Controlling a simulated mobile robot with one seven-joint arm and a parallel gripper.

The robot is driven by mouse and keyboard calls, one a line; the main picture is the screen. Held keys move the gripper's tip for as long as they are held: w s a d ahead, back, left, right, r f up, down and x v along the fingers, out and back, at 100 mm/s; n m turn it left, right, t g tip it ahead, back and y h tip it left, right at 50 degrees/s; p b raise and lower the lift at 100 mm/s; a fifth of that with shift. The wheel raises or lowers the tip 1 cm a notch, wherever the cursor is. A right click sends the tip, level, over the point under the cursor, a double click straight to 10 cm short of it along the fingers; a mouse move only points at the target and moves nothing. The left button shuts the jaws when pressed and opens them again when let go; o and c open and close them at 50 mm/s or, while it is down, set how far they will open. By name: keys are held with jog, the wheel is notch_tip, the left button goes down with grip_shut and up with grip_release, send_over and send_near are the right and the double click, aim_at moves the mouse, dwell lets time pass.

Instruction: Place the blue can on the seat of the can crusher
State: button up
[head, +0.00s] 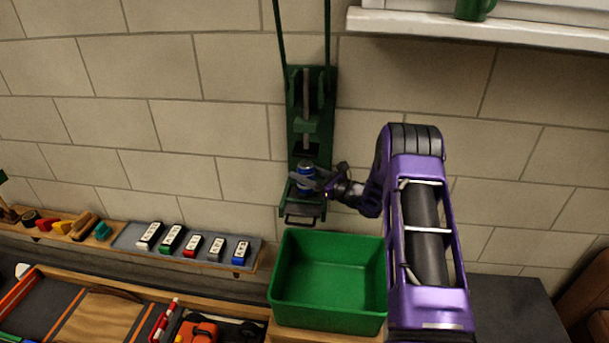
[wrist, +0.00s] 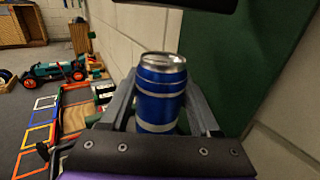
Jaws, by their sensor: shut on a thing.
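The blue can (wrist: 160,93) with a silver top stands upright between the fingers of my gripper (wrist: 163,105) in the wrist view. In the head view my gripper (head: 318,181) reaches in from the right and is shut on the blue can (head: 306,170). The green can crusher (head: 310,126) is mounted on the block wall. The can is at its lower part, just above the seat (head: 304,208). The can's underside is hidden, so I cannot tell whether it touches the seat.
A green bin (head: 330,318) stands below the crusher. A shelf (head: 130,240) with several small coloured items runs along the wall at left. A white ledge (head: 480,28) with a green mug (head: 474,9) is at upper right. The wall right of the crusher is bare.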

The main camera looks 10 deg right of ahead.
jog(key=shift+f, duration=0.3)
jog(key=o, duration=1.3)
jog(key=shift+r, duration=0.1)
jog(key=v, duration=1.2)
